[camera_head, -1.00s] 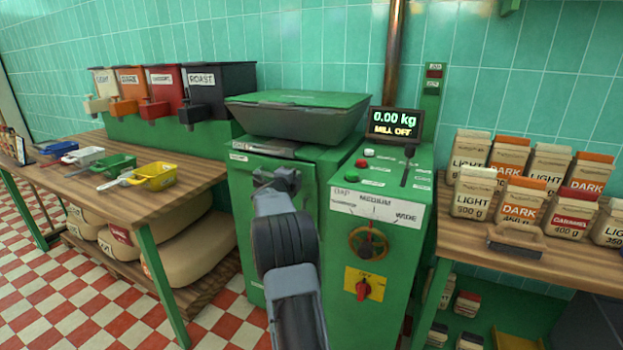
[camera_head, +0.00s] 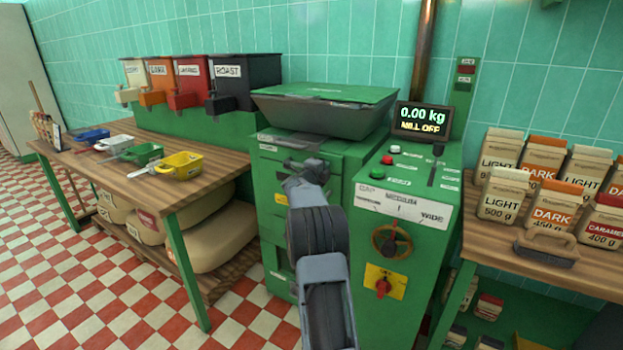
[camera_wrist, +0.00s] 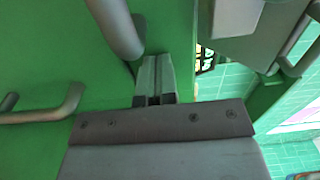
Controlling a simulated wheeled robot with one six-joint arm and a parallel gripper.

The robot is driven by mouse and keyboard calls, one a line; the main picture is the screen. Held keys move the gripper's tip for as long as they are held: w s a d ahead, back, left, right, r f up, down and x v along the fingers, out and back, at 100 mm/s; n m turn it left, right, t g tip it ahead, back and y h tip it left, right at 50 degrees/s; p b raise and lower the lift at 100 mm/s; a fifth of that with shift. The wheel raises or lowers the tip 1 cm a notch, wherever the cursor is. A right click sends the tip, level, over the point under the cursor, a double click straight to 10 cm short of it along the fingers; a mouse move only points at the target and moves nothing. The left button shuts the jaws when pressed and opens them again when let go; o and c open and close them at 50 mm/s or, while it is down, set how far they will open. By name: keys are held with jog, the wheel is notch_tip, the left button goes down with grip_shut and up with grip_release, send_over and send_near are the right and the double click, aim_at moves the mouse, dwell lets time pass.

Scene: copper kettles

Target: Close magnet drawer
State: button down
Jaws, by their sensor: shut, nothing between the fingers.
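The green mill (camera_head: 405,270) stands in the middle of the head view. Its front (camera_head: 272,225) has drawer or door panels, partly hidden behind my arm; the labels are too small to read, so I cannot tell which is the magnet drawer. A grey-topped section (camera_head: 292,139) shows below the hopper. My gripper (camera_head: 305,168) is at the upper front of the mill. In the wrist view my gripper (camera_wrist: 154,78) is shut and empty, against a green panel, just beside a grey bar handle (camera_wrist: 117,28). Contact is unclear. Another handle (camera_wrist: 45,108) is at left.
A wooden table (camera_head: 130,190) with coloured scoops is at left, with dispensers behind it. A table (camera_head: 490,240) with coffee bags is at right. The checkered floor is clear at front left.

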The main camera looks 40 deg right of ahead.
jog(key=v, duration=1.4)
jog(key=w+a+r+n+t+y+p, duration=0.3)
jog(key=a+r+n+t+y+p, duration=0.15)
jog(key=a+r+n, duration=0.25)
jog(key=s+a+r+n+t+y+p, duration=0.2)
jog(key=a+r+n+y+p, duration=0.25)
jog(key=a, duration=0.45)
jog(key=s+a+r+n+t+y+p, duration=0.1)
jog(key=a+n+y+p, duration=0.3)
jog(key=a+n+y, duration=0.35)
jog(key=s+a+n+g+p, duration=0.4)
jog(key=s+a+n, duration=0.1)
jog(key=s, duration=0.6)
jog(key=s+a+n+g+p, duration=0.5)
jog(key=s+n, duration=0.3)
jog(key=s, duration=0.4)
jog(key=shift+a+f+y, duration=0.35)
jog(key=shift+a+y, duration=0.05)
jog(key=shift+y, duration=0.05)
